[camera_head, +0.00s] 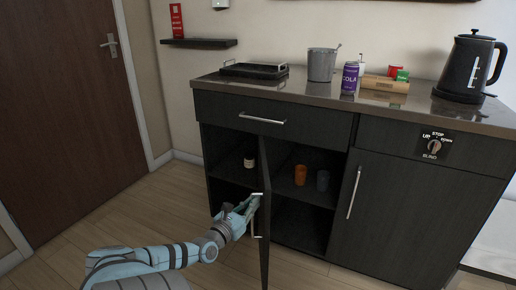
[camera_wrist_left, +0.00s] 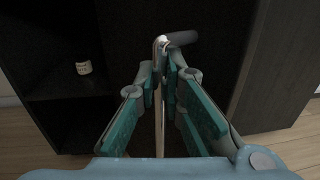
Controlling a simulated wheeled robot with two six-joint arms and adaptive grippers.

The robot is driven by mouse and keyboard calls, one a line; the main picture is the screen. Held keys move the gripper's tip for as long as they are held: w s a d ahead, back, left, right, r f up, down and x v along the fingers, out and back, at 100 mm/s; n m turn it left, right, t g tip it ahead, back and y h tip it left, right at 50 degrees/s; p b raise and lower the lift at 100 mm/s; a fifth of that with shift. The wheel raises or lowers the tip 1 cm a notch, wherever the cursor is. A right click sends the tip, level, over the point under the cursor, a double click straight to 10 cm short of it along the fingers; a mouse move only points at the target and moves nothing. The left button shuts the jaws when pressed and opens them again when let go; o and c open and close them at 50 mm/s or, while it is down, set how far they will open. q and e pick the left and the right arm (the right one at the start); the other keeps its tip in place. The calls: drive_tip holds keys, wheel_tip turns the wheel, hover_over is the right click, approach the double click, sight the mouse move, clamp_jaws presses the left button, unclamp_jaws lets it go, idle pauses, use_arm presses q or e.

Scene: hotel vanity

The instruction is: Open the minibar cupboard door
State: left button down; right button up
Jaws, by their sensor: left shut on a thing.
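The dark minibar cupboard door (camera_head: 264,255) stands swung out from the vanity, seen almost edge-on in the head view. It also fills the right of the left wrist view (camera_wrist_left: 275,75). Its silvery bar handle (camera_head: 258,236) is on the side facing my left arm; the handle's upper end shows in the wrist view (camera_wrist_left: 180,38). My left gripper (camera_head: 250,205) is shut on the handle, with the teal fingers (camera_wrist_left: 166,88) on both sides of the bar. The fingers partly hide the bar. My right gripper is not in view.
A closed door (camera_head: 400,210) is on the right. A kettle (camera_head: 466,68), cola can (camera_head: 350,78) and tray (camera_head: 254,71) stand on top. Floor at left is clear.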

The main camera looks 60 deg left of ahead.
use_arm(q)
drive_tip(key=shift+s+a+r, duration=0.15)
drive_tip(key=shift+s+a, duration=0.15)
drive_tip(key=shift+a, duration=0.2)
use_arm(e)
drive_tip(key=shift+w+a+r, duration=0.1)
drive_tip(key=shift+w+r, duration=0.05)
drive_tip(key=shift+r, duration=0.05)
use_arm(q)
drive_tip(key=c, duration=2)
unclamp_jaws()
drive_tip(key=shift+w, duration=0.1)
drive_tip(key=o, duration=0.3)
drive_tip(key=shift+w+a+f, duration=0.1)
drive_tip(key=shift+f, duration=0.3)
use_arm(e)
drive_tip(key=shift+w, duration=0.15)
use_arm(q)
drive_tip(key=shift+r, duration=0.1)
